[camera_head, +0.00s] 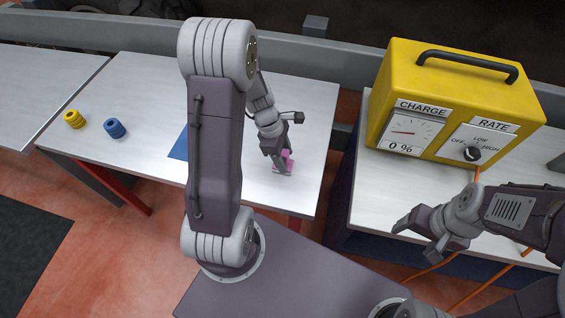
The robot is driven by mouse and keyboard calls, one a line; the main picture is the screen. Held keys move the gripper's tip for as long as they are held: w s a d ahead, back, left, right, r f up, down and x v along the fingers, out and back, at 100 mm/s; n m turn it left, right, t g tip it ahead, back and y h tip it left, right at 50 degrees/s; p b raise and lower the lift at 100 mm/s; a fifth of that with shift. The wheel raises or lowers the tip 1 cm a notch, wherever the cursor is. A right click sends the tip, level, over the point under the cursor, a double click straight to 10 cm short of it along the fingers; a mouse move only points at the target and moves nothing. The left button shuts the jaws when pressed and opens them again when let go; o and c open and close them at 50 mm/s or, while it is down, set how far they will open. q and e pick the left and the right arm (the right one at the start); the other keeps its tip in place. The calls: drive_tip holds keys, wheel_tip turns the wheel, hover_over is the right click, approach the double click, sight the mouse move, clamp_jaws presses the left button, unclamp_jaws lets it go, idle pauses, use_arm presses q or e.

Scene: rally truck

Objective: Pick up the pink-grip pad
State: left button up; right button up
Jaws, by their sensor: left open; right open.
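The pink-grip pad (287,158) is on the white table at the centre, mostly hidden by my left gripper. My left gripper (281,166) is open and points down right at the pad; I cannot tell whether its fingers touch it. My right gripper (418,238) is open and empty, over the front of the right-hand bench below the yellow charger.
A yellow charger (450,85) with a dial reading 0 % and a rate knob (472,154) stands on the right bench (375,205). A yellow ring piece (74,119), a blue ring piece (115,128) and a partly hidden blue sheet (179,148) lie on the left. Orange cables hang at right.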

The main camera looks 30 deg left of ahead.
sight(287, 152)
use_arm(q)
drive_tip(key=shift+w+d+f, duration=0.2)
drive_tip(key=shift+d+f, duration=0.05)
drive_tip(key=shift+f, duration=0.15)
drive_tip(key=shift+s+a, duration=0.1)
drive_tip(key=shift+s, duration=0.05)
drive_tip(key=c, duration=0.8)
clamp_jaws()
wheel_tip(287, 152, up, 4)
drive_tip(key=shift+r+p, duration=0.2)
drive_tip(key=shift+p, duration=0.4)
drive_tip(key=s+d+r, duration=0.5)
drive_tip(key=s+r, duration=0.1)
drive_tip(key=s, duration=0.4)
drive_tip(key=shift+s+r+p, duration=0.2)
drive_tip(key=shift+r+p, duration=0.15)
drive_tip(key=shift+p, duration=0.1)
